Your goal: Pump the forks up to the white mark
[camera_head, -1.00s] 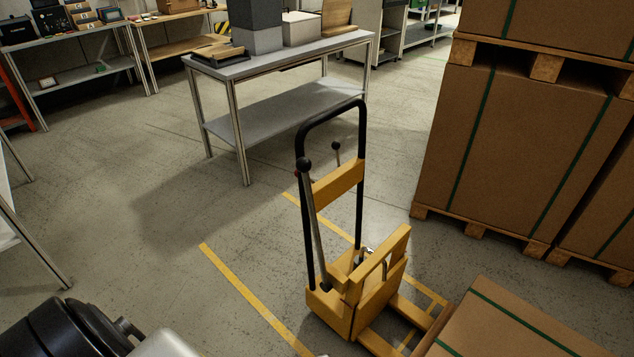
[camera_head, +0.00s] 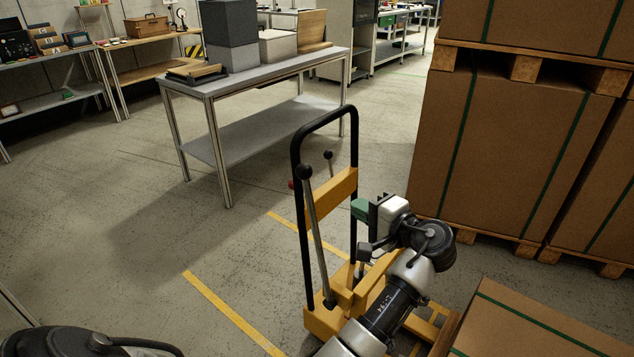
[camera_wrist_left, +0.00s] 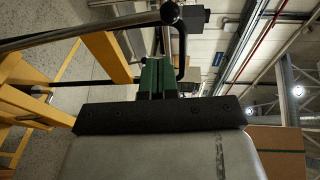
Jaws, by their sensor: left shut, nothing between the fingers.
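The yellow pump truck (camera_head: 330,315) stands on the floor with a black hoop handle frame (camera_head: 297,140). Its long silver pump lever (camera_head: 315,225), topped by a black knob, leans at the left of the frame. A shorter lever with a black knob (camera_head: 328,155) stands behind. My left gripper (camera_head: 359,208), with green fingers, is shut and empty beside the frame's right upright. In the left wrist view the shut green fingers (camera_wrist_left: 157,75) are below a silver rod with a black knob (camera_wrist_left: 171,13); contact is unclear. My arm covers much of the truck's base. I cannot make out the white mark.
A strapped carton (camera_head: 540,320) is at the lower right, by the forks' side. Tall cartons on pallets (camera_head: 500,160) stand at the right. A grey table (camera_head: 265,75) with boxes is behind. The floor on the left, with a yellow line (camera_head: 230,312), is clear.

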